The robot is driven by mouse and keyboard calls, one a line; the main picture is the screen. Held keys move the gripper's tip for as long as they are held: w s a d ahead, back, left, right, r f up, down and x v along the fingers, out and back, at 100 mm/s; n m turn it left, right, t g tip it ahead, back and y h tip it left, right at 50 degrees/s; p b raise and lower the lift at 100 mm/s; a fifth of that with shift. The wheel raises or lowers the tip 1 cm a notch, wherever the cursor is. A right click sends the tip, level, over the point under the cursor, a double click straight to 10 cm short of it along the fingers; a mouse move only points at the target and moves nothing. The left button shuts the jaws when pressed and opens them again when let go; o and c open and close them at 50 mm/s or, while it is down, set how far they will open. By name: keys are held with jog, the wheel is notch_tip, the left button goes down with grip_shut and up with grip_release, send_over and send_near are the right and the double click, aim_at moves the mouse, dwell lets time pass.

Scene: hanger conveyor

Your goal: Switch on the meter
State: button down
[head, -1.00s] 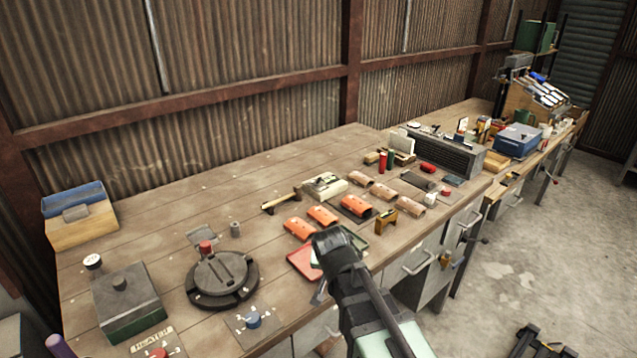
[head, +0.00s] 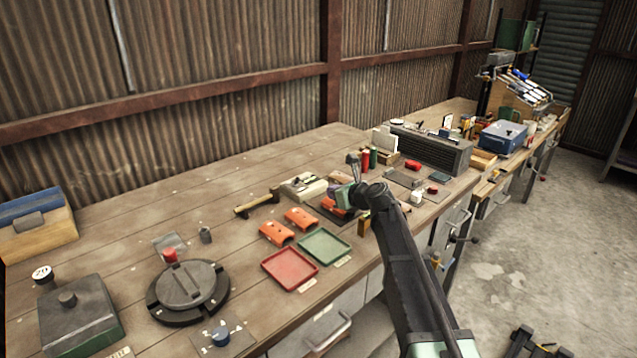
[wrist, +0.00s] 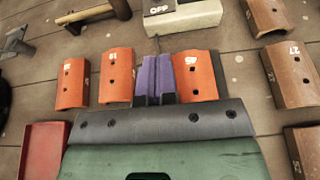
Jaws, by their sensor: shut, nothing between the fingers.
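The meter, which I take to be the pale box (head: 303,186), stands on the bench beyond the orange covers. In the wrist view its near edge (wrist: 185,18) is at the top, with a dark label reading OFF; the rest is cut off. My gripper (wrist: 158,58) has its two purple fingers shut together and empty. It points toward the meter, just short of its near edge in the picture. I cannot tell its height above the bench. In the head view the arm reaches over the bench and its fingers are hard to make out.
Orange covers (wrist: 117,75) lie left of the fingers and another (wrist: 198,75) close at their right. Brown covers (wrist: 290,72) lie farther right. A hammer (head: 257,203) lies left of the meter. Red (head: 289,268) and green (head: 324,246) trays sit near the front edge.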

aim_at(298, 180)
jog(key=shift+a, duration=0.15)
jog(key=b+x, duration=0.3)
jog(key=x, duration=0.7)
jog(key=shift+f+b, duration=0.15)
jog(key=shift+b, duration=0.2)
jog(key=shift+w+a+r+p, duration=1)
jog(key=shift+w+a+r, duration=0.05)
jog(key=shift+a, duration=0.1)
jog(key=shift+w+a, duration=0.15)
jog(key=shift+a, duration=0.05)
jog(key=shift+d+r, duration=0.1)
